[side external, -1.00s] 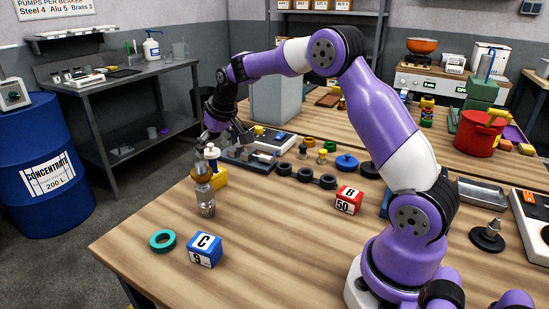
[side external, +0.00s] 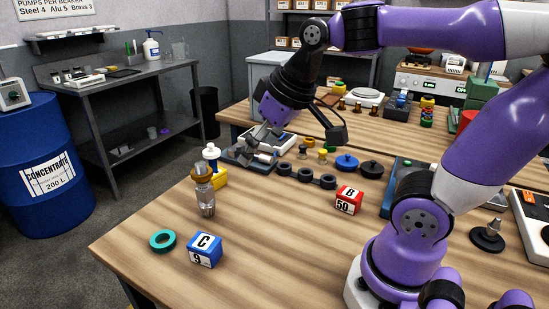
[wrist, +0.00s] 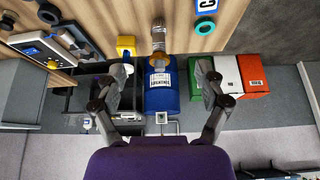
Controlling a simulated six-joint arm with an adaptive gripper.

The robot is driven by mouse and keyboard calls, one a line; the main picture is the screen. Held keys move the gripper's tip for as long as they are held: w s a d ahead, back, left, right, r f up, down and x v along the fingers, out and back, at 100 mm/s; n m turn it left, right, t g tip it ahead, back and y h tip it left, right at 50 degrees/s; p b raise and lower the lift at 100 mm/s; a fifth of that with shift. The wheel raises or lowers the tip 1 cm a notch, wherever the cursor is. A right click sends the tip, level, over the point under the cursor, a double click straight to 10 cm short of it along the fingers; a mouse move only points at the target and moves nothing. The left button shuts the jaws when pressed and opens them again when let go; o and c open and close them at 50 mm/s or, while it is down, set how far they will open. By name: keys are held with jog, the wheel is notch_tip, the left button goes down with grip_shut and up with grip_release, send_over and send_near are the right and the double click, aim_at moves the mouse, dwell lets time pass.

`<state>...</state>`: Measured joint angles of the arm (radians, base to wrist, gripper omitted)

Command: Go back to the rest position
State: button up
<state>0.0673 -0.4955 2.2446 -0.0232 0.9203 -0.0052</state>
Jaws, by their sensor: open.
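My gripper (side external: 258,143) is open and empty, raised above the far part of the wooden table in the side view. In the wrist view, the two fingers of my gripper (wrist: 162,78) stand wide apart with nothing between them. A clear and metallic cylinder with a brown top (side external: 204,192) stands upright on the table, left of and nearer than my gripper, and apart from it. It also shows at the top of the wrist view (wrist: 158,40).
A teal ring (side external: 162,240), a blue C block (side external: 205,250) and a red B block (side external: 348,200) sit on the table. Black rings (side external: 305,177) and a blue disc (side external: 346,162) lie farther back. A blue drum (side external: 42,160) stands left. The table's front middle is clear.

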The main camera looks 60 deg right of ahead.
jog(key=s+f, duration=0.1)
jog(key=s+a+f, duration=0.1)
jog(key=s, duration=0.2)
jog(key=shift+s+a+f, duration=0.15)
jog(key=shift+s+f, duration=0.25)
